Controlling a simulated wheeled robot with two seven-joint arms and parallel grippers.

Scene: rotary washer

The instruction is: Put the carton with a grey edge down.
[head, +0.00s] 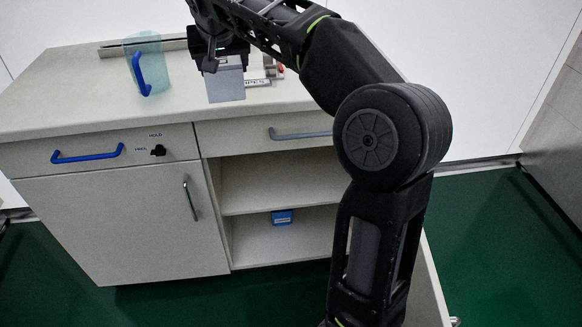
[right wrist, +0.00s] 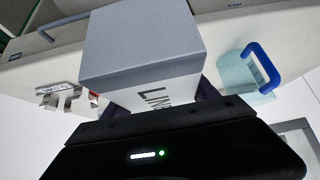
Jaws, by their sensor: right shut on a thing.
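The carton with a grey edge (head: 226,86) is in my right gripper (head: 222,58), over the front part of the worktop. In the right wrist view the carton (right wrist: 138,48) shows a plain grey face and a white side with dark lettering starting "LIN". My right gripper is shut on it, with dark fingers at its sides, largely hidden by the carton. I cannot tell whether the carton touches the worktop. My left gripper is not in view.
A clear teal jug (head: 148,62) with a blue handle stands left of the carton on the worktop (head: 60,98). A small labelled metal item (head: 257,82) lies close to its right. A blue box (head: 282,217) sits on the lower shelf. The worktop's left front is clear.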

